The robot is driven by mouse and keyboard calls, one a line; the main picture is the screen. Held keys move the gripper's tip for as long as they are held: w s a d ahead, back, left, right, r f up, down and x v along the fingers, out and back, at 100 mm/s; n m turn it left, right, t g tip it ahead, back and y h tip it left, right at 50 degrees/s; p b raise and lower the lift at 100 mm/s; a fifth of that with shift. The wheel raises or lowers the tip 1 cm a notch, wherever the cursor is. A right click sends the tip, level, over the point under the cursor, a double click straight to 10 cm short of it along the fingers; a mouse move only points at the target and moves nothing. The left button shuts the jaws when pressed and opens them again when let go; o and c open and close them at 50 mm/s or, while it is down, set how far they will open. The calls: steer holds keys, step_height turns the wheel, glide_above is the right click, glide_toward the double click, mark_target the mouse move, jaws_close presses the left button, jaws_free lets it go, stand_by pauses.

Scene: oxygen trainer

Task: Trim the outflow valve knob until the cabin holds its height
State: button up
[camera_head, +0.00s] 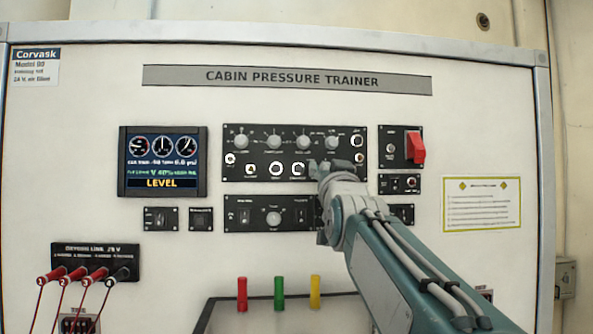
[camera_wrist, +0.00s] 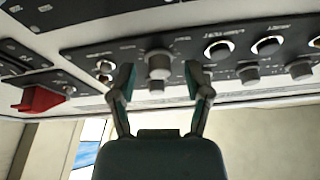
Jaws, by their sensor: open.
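The trainer panel (camera_head: 90,100) holds a black control unit (camera_head: 262,188) with a top row of several grey knobs. My gripper (camera_head: 330,170) is at the lower right of this unit and hides part of it. In the wrist view, my gripper (camera_wrist: 161,82) is open, with its fingers on either side of a large grey knob (camera_wrist: 158,62). Gaps show between the knob and the fingers. I cannot read which label belongs to this knob. A smaller knob (camera_wrist: 157,87) shows beyond it. The screen (camera_head: 162,161) has round gauges and the yellow word LEVEL.
A red switch cover (camera_head: 415,147) is right of the unit and also shows in the wrist view (camera_wrist: 42,98). Red and black plugs with cables (camera_head: 82,272) sit at lower left. Red, green and yellow pegs (camera_head: 279,293) stand below. A notice (camera_head: 489,204) is at right.

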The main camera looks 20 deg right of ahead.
steer(key=shift+w+r, duration=0.1)
steer(key=shift+w, duration=0.1)
jaws_close()
stand_by(0.4)
jaws_free()
steer(key=v, duration=1.2)
